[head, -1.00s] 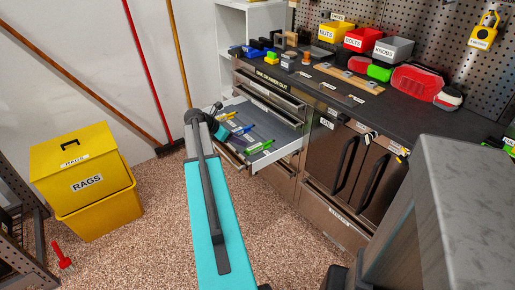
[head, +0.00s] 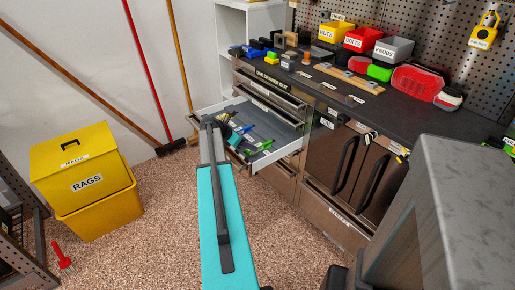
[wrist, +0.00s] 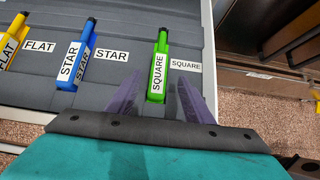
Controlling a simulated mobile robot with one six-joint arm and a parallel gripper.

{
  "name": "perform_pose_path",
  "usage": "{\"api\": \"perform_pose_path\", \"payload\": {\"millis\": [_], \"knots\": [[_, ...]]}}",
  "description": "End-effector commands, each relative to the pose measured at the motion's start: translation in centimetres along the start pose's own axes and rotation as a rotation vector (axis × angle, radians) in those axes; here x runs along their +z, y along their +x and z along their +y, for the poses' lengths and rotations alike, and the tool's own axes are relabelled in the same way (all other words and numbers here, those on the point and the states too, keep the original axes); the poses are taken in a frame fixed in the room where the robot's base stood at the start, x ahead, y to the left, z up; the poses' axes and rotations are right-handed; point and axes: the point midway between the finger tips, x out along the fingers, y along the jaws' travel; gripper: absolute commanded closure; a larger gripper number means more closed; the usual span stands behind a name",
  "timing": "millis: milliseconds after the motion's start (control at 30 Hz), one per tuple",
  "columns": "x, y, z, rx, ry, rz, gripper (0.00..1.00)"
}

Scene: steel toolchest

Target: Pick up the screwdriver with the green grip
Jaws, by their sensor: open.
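The green-grip screwdriver (wrist: 163,50) lies on the grey drawer floor in the wrist view, with a white SQUARE label on its grip and another on the drawer beside it. In the head view its green grip (head: 266,144) shows at the drawer's right part. My gripper (wrist: 158,92) is open and empty; its two purple fingers show either side of the near end of the green grip, apart from each other. I cannot tell how far above the drawer floor the fingertips are. In the head view my arm hides the drawer's near left corner.
A blue STAR screwdriver (wrist: 83,55) and a yellow FLAT screwdriver (wrist: 14,36) lie to the left in the same open drawer (head: 289,142). The drawer wall (wrist: 209,50) stands close right of the green one. Cabinet fronts (head: 330,155) stand right of the drawer.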

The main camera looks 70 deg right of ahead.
Motion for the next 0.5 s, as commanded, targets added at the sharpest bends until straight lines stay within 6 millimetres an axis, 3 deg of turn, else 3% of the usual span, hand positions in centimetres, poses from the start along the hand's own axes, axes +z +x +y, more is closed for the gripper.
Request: {"api": "perform_pose_path", "payload": {"millis": [500], "knots": [[0.3, 4.7, 0.1, -0.001, 0.0, 0.0, 0.53]]}}
